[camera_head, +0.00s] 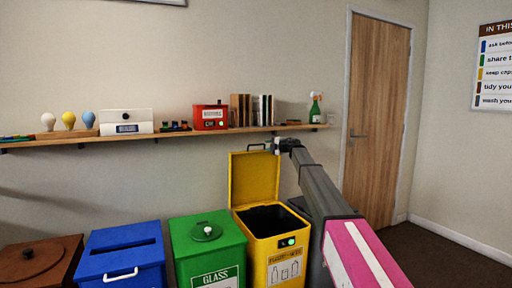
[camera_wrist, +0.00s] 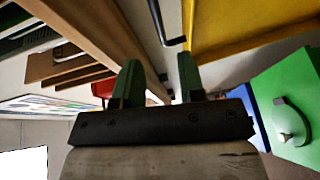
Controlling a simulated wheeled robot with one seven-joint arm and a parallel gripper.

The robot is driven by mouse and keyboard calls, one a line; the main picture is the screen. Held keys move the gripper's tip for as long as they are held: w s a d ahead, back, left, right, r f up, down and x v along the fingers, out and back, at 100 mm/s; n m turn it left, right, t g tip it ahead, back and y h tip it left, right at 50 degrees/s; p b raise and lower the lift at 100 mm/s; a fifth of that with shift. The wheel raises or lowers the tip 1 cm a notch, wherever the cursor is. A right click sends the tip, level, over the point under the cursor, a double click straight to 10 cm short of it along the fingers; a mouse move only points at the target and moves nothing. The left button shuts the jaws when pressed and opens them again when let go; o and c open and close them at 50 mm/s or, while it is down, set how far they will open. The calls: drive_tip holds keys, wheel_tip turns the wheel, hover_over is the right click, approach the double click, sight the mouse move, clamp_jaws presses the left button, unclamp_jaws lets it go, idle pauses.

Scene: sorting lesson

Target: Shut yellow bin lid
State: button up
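The yellow bin (camera_head: 284,258) stands at the right end of the bin row. Its yellow lid (camera_head: 254,180) is up, standing about upright at the back, and the dark inside shows. A small handle (camera_head: 256,147) sits at the lid's top edge. My gripper (camera_head: 273,146) is beside the lid's top right corner, just under the shelf. In the wrist view, my gripper (camera_wrist: 158,78) has its two green fingers apart with nothing held between them. The dark bent handle (camera_wrist: 164,28) and the yellow lid (camera_wrist: 250,28) lie just beyond the fingers; contact cannot be told.
The wooden shelf (camera_head: 180,136) runs close above the lid, bearing books (camera_head: 240,110) and a red box (camera_head: 210,117). A green bin (camera_head: 208,245), a blue bin (camera_head: 121,258) and a brown bin (camera_head: 40,262) stand to the left. The floor by the door (camera_head: 378,120) is clear.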

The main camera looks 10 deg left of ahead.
drive_tip(key=x, duration=1)
drive_tip(key=shift+w, duration=0.1)
clamp_jaws()
